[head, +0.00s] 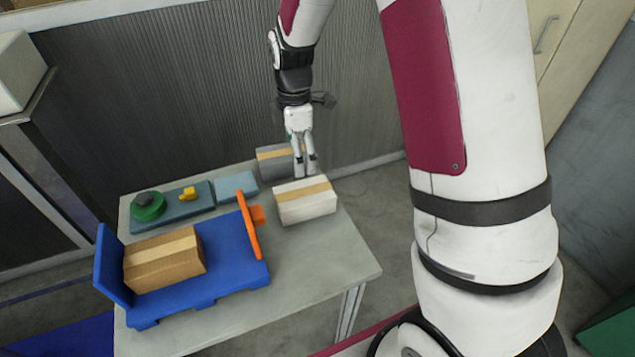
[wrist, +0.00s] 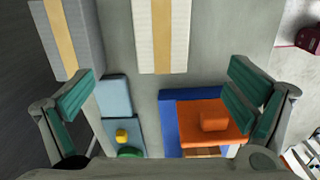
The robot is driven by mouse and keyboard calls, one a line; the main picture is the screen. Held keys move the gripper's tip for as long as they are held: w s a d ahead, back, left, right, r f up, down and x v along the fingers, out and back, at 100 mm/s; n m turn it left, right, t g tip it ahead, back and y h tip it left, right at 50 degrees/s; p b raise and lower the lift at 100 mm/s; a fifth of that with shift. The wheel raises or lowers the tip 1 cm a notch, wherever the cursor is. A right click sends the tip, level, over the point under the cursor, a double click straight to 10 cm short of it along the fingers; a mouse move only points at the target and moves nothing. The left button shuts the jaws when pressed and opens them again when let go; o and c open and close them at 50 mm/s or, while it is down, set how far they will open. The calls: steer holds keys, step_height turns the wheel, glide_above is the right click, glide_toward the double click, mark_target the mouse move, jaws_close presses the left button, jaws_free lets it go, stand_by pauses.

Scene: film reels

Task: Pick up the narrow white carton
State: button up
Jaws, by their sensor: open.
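The narrow white carton (head: 301,208), with a tan tape strip along its top, sits on the grey table near its back right edge. In the wrist view the carton (wrist: 145,38) is at top centre, cut off by the frame edge. My gripper (head: 305,172) is open and empty, pointing down. In the head view its fingertips appear just behind and above the carton. No contact with the carton is visible.
A grey taped carton (head: 270,172) stands close behind left of the white one. A blue platform (head: 225,262) with an orange upright piece (head: 248,225) holds a brown carton (head: 165,262). A teal board (head: 176,208) and light blue block (head: 236,186) lie behind. The table's front right is clear.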

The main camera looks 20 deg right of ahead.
mark_target(304, 192)
steer(key=f, duration=0.6)
steer(key=d+f, duration=0.1)
steer(key=f, duration=0.2)
steer(key=shift+w+f+p, duration=0.1)
steer(key=shift+f+p, duration=0.1)
steer(key=shift+p, duration=0.1)
steer(key=shift+s+f+p, duration=0.15)
steer(key=shift+f+p, duration=0.15)
steer(key=shift+f, duration=1.1)
steer(key=shift+s+f+p, duration=0.1)
steer(key=shift+f+p, duration=0.15)
steer(key=shift+f, duration=1.1)
steer(key=shift+c, duration=0.5)
steer(key=c, duration=1.4)
steer(key=shift+r, duration=0.1)
steer(key=shift+c, duration=0.2)
